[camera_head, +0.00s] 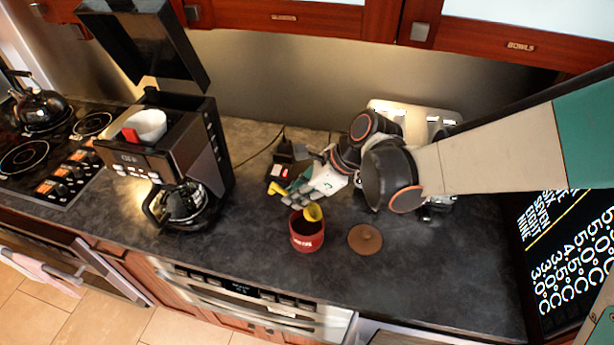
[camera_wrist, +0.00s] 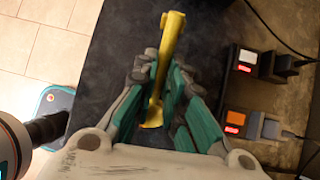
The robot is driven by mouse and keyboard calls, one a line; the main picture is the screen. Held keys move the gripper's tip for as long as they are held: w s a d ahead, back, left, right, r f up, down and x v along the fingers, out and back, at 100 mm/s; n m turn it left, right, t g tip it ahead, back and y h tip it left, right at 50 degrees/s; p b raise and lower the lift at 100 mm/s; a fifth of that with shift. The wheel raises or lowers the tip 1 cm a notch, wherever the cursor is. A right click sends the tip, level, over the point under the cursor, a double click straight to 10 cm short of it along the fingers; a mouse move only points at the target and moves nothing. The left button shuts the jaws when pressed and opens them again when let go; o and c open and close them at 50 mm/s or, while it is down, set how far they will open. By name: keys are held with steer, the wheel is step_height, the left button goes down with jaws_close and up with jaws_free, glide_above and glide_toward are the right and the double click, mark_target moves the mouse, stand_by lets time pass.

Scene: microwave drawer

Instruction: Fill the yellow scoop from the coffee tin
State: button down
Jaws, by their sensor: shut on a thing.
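The yellow scoop (camera_head: 313,212) shows its bowl at the back of the mouth of the red coffee tin (camera_head: 306,240). I cannot tell whether the bowl is inside the tin or just above its rim. The tin stands upright and open on the dark counter, with its contents in shadow. My gripper (camera_head: 294,192) is shut on the scoop, whose handle end sticks out to the left. In the wrist view the scoop (camera_wrist: 168,50) runs lengthwise between the green-padded fingers of my gripper (camera_wrist: 160,92). The tin is not visible in that view.
A round brown lid (camera_head: 365,240) lies right of the tin. A coffee maker (camera_head: 180,150) with raised lid and white filter (camera_head: 147,124) stands to the left. Plugs and sockets (camera_head: 283,168) sit behind my gripper. A toaster (camera_head: 440,118) is partly behind my arm. The counter's front is clear.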

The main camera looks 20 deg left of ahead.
mark_target(294, 215)
steer(key=shift+f+b, duration=3.1)
steer(key=shift+f, duration=0.7)
steer(key=shift+a, duration=0.1)
steer(key=shift+a+r+h+p, duration=0.1)
steer(key=shift+a+h+p, duration=0.1)
steer(key=shift+h+p, duration=0.2)
steer(key=shift+s+a+h, duration=0.1)
steer(key=shift+a+h, duration=0.2)
steer(key=shift+h, duration=0.4)
steer(key=shift+f, duration=0.2)
steer(key=shift+r+t+p, duration=0.15)
steer(key=shift+t+p, duration=0.15)
steer(key=shift+a+r+h+p, duration=0.15)
steer(key=shift+r+h+p, duration=0.35)
steer(key=shift+r+p, duration=0.35)
steer(key=shift+r, duration=0.1)
steer(key=shift+a+r, duration=0.1)
steer(key=shift+r, duration=0.15)
